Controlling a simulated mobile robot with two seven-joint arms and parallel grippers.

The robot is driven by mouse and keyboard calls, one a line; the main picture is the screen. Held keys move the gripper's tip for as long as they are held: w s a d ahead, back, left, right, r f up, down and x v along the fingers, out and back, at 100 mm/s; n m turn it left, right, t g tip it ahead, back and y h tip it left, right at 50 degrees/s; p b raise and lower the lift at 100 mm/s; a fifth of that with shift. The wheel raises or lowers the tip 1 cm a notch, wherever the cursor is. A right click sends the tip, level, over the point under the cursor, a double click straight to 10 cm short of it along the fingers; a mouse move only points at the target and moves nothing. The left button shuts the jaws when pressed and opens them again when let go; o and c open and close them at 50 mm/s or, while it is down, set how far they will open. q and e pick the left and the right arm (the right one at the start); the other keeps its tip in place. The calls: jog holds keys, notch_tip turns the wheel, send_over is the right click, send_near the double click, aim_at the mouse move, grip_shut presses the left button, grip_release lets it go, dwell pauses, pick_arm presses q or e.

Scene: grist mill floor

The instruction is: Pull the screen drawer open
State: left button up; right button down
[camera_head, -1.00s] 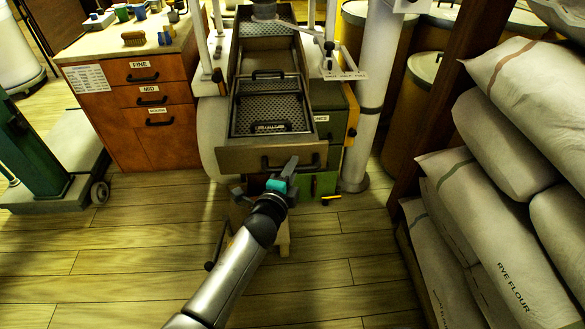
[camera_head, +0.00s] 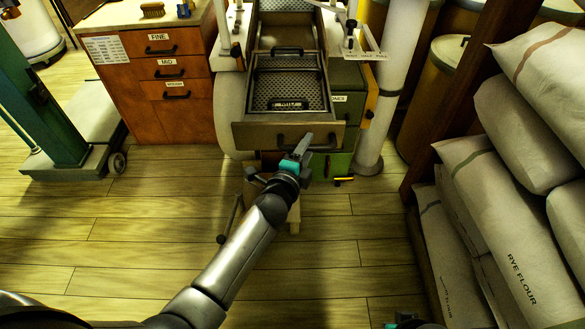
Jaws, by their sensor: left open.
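The screen drawer (camera_head: 260,136) stands pulled out toward me in the sifter at the centre, with mesh trays showing inside. Its dark bar handle (camera_head: 287,143) is on the wooden front. My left gripper (camera_head: 301,147) is at the right part of this handle, its jaws open. It overlaps the handle in the picture; I cannot tell whether it touches. Only a small dark and teal part of my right gripper (camera_head: 408,321) shows at the bottom edge, and its jaws cannot be made out.
An orange-brown cabinet (camera_head: 190,118) with labelled drawers stands left of the sifter. A white post (camera_head: 385,100) and a green cabinet (camera_head: 345,110) are at its right. Flour sacks (camera_head: 480,185) are piled at the right. A small wooden stool (camera_head: 294,224) is partly hidden below my arm. The floor in front is mostly clear.

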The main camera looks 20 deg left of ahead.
pick_arm(q)
jog(key=p+v, duration=0.3)
jog(key=v, duration=1.1)
jog(key=shift+s+p, duration=0.15)
jog(key=shift+p, duration=0.2)
pick_arm(e)
jog(key=s+d+f+g, duration=0.1)
jog(key=s+f, duration=0.3)
jog(key=f, duration=0.4)
jog(key=shift+d, duration=0.45)
jog(key=shift+s, duration=0.1)
